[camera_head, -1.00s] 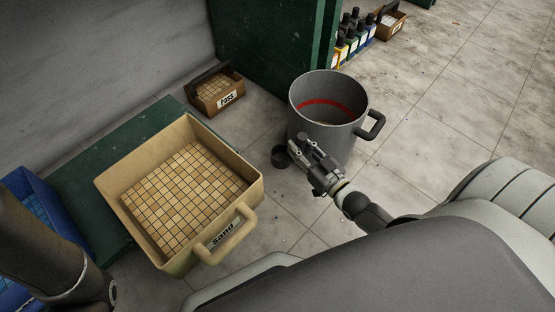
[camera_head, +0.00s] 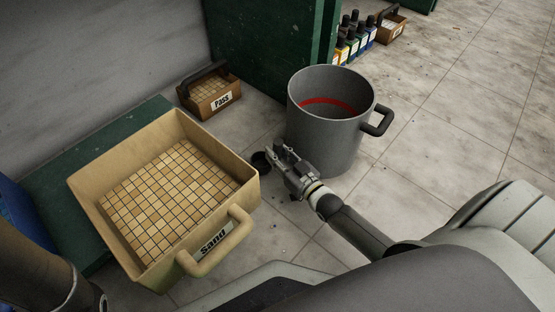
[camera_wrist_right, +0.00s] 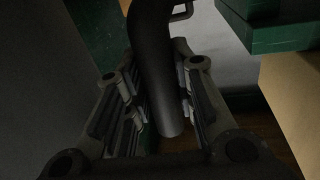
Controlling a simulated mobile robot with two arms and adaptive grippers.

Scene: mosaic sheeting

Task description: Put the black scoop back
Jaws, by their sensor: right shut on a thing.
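My right gripper (camera_head: 282,156) is shut on the dark, round handle of the black scoop (camera_wrist_right: 157,70), which runs between the fingers in the right wrist view. In the head view the scoop's small black cup (camera_head: 261,162) shows just left of the fingertips. The gripper and scoop are in front of the grey bucket (camera_head: 330,135), on its left side. I cannot tell how high above the floor the scoop is. The bucket has a red band inside and a handle on its right. My left arm shows at the lower left, but its gripper is out of view.
A tan bin labelled Sand (camera_head: 118,242), holding square tiles, stands at left on a green slab (camera_head: 50,185). A small brown tote labelled Pass (camera_head: 222,103) stands behind. Several bottles (camera_head: 352,40) stand by a green cabinet (camera_head: 262,45). Floor at right is clear.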

